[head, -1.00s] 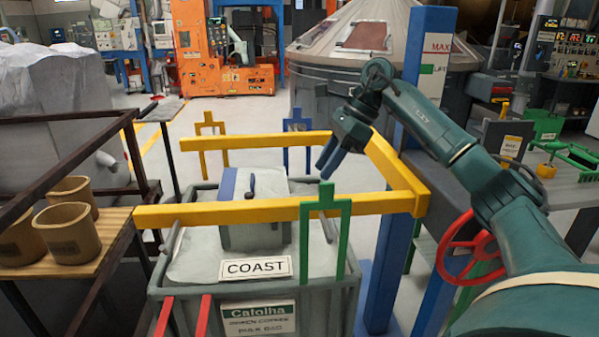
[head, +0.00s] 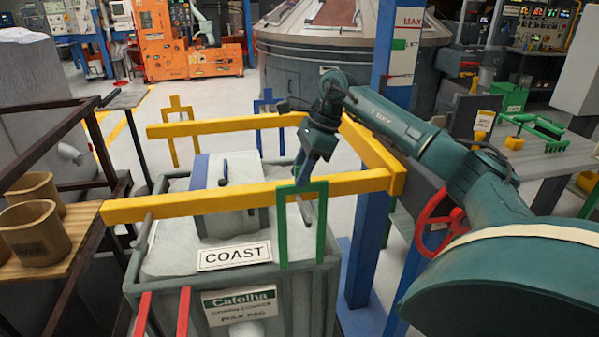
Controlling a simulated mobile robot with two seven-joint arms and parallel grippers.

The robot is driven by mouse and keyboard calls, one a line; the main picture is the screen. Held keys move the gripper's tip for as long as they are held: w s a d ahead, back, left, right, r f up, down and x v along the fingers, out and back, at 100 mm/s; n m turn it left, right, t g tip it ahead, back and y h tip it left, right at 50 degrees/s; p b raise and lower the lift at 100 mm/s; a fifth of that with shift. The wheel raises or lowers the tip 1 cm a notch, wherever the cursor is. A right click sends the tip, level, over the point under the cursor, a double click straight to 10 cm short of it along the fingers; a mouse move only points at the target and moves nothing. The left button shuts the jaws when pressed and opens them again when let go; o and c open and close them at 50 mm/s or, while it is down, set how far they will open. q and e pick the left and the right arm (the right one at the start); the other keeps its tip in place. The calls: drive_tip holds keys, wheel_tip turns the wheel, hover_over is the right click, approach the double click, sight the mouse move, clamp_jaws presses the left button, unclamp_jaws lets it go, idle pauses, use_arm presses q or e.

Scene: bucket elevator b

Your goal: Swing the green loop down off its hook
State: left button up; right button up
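The green loop (head: 282,235) is an upright rectangular frame at the near yellow bar (head: 200,203), toward its right end. Its sides reach down in front of the grey bin. My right gripper (head: 305,205) is pointed down at the loop's top. A grey finger shows inside the loop's outline, between its two sides. The gripper hides the middle of the loop's top edge and the tab there. I cannot tell whether the fingers touch the loop or how far apart they are. No hook can be made out clearly. My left gripper is not in view.
The yellow bars frame the grey bin (head: 300,300), which bears a COAST sign (head: 234,256). Yellow (head: 170,150), blue (head: 259,137) and red (head: 183,315) loops stand around it. A blue post (head: 371,235) and red handwheel (head: 424,238) are at right. Brown buckets (head: 37,235) sit left.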

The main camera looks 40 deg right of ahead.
drive_tip(key=shift+w+a+f, duration=0.1)
drive_tip(key=shift+a+f, duration=0.1)
drive_tip(key=shift+f, duration=0.3)
clamp_jaws()
idle(0.3)
